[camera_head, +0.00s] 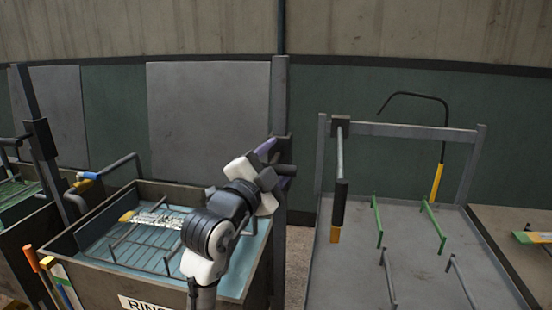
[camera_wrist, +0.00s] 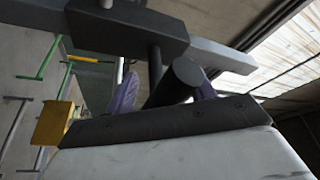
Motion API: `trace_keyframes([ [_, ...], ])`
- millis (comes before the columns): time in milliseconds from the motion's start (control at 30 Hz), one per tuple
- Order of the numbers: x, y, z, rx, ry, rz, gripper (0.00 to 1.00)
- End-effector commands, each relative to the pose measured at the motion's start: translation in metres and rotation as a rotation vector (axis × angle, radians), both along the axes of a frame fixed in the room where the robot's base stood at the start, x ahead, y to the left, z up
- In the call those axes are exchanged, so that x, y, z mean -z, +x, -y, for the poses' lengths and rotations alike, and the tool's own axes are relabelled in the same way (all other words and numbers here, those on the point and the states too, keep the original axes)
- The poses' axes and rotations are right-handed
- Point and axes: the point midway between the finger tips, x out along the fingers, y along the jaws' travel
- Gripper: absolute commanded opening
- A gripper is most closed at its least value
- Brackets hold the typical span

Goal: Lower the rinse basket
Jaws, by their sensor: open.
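The rinse tank (camera_head: 112,271) is an open dark box with a label starting "RIN", left of centre in the head view. Pale blue-green water fills it, and a dark wire basket (camera_head: 120,238) shows inside. My arm hides its right part. My gripper (camera_head: 268,152) is at the grey post right of the tank, by a dark bar (camera_head: 287,170) sticking out of it. In the wrist view my open gripper (camera_wrist: 165,92) has a purple finger on each side of a dark round bar (camera_wrist: 188,72). I cannot tell whether they touch it.
A yellow-ended pale item (camera_head: 150,218) lies in the tank. Another tank with a post stands at the left. To the right is a grey table (camera_head: 350,270) with a frame, green and grey rails and a hanging dark handle (camera_head: 339,204).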

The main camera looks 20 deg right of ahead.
Motion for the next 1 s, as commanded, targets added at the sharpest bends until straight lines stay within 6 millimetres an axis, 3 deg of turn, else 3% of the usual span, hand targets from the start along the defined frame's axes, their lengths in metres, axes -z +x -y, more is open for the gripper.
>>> trace_keyframes([
  [167,0.0,0.0,0.0,0.0,0.0,0.0,0.53],
  [567,0.0,0.0,-0.001,0.0,-0.001,-0.002,0.0],
  [800,0.004,0.0,-0.001,0.001,-0.002,-0.003,0.0],
  [1000,0.02,0.0,0.0,0.001,-0.002,-0.006,0.0],
])
